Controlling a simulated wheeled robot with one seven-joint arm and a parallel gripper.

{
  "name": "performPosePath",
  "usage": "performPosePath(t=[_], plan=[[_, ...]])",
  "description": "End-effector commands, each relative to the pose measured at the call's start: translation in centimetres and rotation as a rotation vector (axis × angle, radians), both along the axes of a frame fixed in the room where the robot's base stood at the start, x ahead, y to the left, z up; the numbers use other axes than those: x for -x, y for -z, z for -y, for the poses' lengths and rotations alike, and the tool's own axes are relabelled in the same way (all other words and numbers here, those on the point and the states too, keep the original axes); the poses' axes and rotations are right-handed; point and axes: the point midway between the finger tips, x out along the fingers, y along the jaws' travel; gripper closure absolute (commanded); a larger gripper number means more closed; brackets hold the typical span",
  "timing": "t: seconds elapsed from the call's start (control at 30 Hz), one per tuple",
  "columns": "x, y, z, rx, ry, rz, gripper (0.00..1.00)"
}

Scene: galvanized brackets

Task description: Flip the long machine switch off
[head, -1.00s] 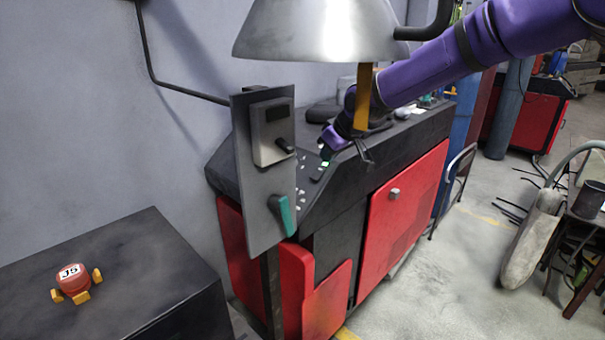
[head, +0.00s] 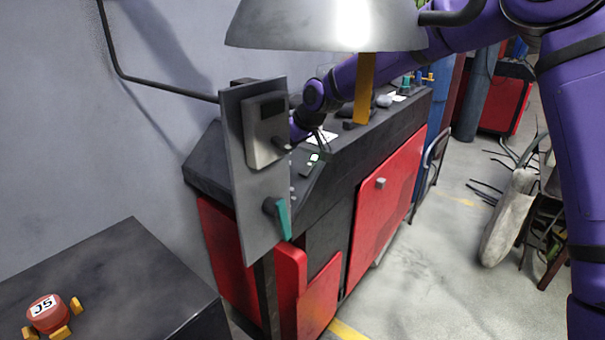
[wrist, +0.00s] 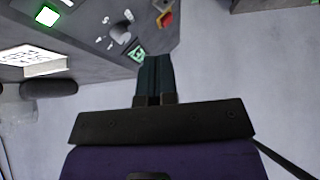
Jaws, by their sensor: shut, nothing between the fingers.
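An upright grey panel (head: 255,205) stands in front of the machine console in the head view. I cannot tell for sure which is the long machine switch. My gripper (wrist: 155,62) is shut and empty in the wrist view, its fingers over the console edge. In the head view its purple wrist is just behind and right of the panel, and the fingers are partly hidden. Neither lever shows clearly in the wrist view.
The black console (head: 335,165) with red doors (head: 385,205) has small knobs and lit green buttons (wrist: 137,53). A red-and-yellow knob (wrist: 165,19) shows near its edge. A metal lamp shade (head: 325,25) hangs above. A dark cabinet (head: 120,275) bears a red "J5" object (head: 47,312).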

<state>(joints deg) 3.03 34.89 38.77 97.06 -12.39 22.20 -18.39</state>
Motion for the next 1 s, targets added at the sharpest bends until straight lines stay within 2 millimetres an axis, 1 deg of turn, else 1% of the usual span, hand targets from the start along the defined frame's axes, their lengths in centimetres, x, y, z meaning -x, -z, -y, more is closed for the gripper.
performPosePath(t=[0.17,0.5,0.7,1.0], plan=[[-0.5,1.1,0.4,0.0,0.002,-0.002,1.0],[-2.1,4.7,1.7,0.0,0.001,-0.002,1.0],[-3.0,6.5,2.3,0.0,0.001,-0.002,1.0],[-3.5,7.5,2.7,0.0,0.001,0.0,1.0]])
